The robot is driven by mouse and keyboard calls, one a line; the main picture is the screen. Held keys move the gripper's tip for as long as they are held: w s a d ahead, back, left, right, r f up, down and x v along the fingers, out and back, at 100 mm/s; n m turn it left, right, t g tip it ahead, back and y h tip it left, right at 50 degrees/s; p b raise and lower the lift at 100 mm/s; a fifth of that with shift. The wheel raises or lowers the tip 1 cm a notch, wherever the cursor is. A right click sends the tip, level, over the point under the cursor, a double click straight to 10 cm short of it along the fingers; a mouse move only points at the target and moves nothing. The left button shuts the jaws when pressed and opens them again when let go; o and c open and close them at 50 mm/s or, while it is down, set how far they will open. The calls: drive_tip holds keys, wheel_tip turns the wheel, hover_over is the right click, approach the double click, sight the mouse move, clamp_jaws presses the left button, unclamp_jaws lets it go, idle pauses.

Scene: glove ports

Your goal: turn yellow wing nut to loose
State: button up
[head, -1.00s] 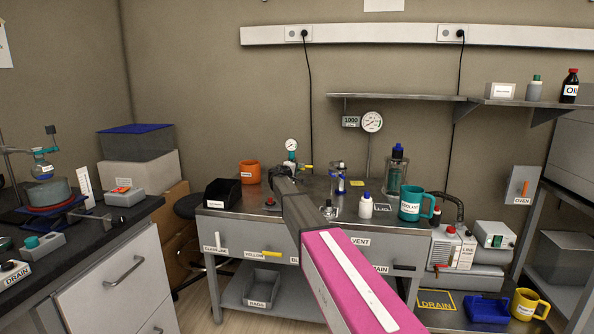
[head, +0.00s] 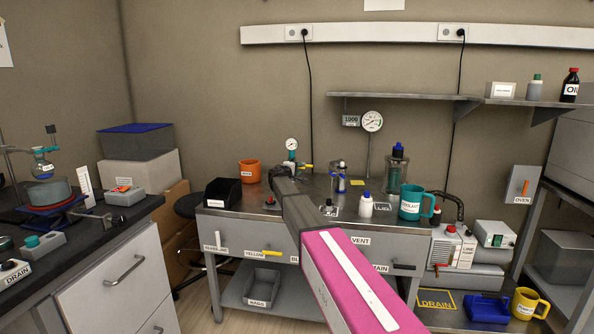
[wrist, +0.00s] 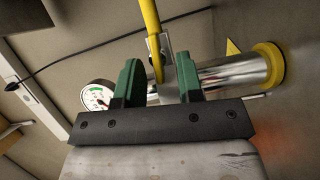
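In the wrist view a yellow bar (wrist: 151,32) comes down from the top to a small metal plate, in front of a shiny metal cylinder (wrist: 232,75) with a yellow ring end. I cannot tell for sure which yellow part is the wing nut. My gripper (wrist: 158,68) has its two green fingers apart, with the lower end of the yellow bar and the plate showing between them. Contact cannot be made out. In the head view a small yellow part (head: 307,166) shows just beyond my arm's end, beside the gauge post; my fingers are hidden there.
A round gauge (head: 292,144) stands close behind my gripper and also shows in the wrist view (wrist: 98,95). An orange mug (head: 250,171) and a black bin (head: 222,193) are to the left. A white bottle (head: 366,206) and teal jug (head: 411,203) stand to the right.

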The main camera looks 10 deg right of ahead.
drive_tip(key=v, duration=1)
drive_tip(key=shift+s+a, duration=0.25)
drive_tip(key=shift+s, duration=0.05)
